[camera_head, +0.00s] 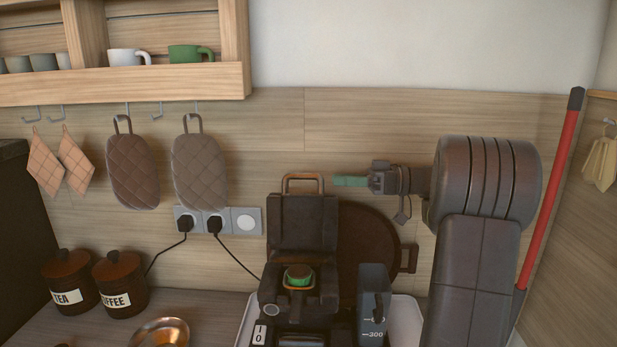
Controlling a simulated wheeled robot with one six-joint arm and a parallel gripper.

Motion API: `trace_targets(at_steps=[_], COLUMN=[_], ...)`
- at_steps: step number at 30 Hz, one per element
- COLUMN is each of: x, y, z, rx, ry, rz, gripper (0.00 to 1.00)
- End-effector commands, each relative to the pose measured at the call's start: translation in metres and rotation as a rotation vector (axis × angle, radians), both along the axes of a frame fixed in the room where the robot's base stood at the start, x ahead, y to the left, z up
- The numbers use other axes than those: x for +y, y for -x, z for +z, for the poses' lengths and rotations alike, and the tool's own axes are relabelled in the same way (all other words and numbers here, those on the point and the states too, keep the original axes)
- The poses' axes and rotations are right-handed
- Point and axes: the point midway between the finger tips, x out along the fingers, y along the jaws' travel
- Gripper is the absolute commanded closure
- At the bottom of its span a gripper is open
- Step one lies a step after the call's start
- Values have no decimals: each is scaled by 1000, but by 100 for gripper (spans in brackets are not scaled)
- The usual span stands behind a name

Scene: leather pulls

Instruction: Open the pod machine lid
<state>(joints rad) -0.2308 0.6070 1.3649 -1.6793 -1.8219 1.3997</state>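The dark pod machine (272,290) stands on the counter at bottom centre. Its lid (302,225) stands raised at the back, with a tan loop handle (304,177) at the top. A green pod (299,275) shows in the uncovered orange-rimmed holder in front of the lid. My gripper (350,182) is just right of the handle, at about its height, with green fingers pointing left. A small gap shows between the fingertips and the handle. The fingers overlap in this view, so their opening is hidden.
A round dark board (365,255) leans behind the machine. Two plugs with cords sit in the wall sockets (213,222). Tea (68,280) and coffee (119,283) jars and a copper bowl (160,333) stand left. A red-handled tool (548,195) leans at right. Wall space above my gripper is clear.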

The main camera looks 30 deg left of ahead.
Motion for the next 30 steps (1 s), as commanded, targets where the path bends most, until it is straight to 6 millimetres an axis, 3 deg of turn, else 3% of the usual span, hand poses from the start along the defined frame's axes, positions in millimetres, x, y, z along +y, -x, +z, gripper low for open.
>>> trace_targets(at_steps=[6, 12, 25, 30], x=[41, 65, 73, 73], y=[23, 36, 40, 40], z=[2, 1, 0, 0], rx=[2, 2, 1, 1], ry=[1, 1, 0, 0], rz=[3, 2, 0, 0], gripper=[64, 64, 64, 97])
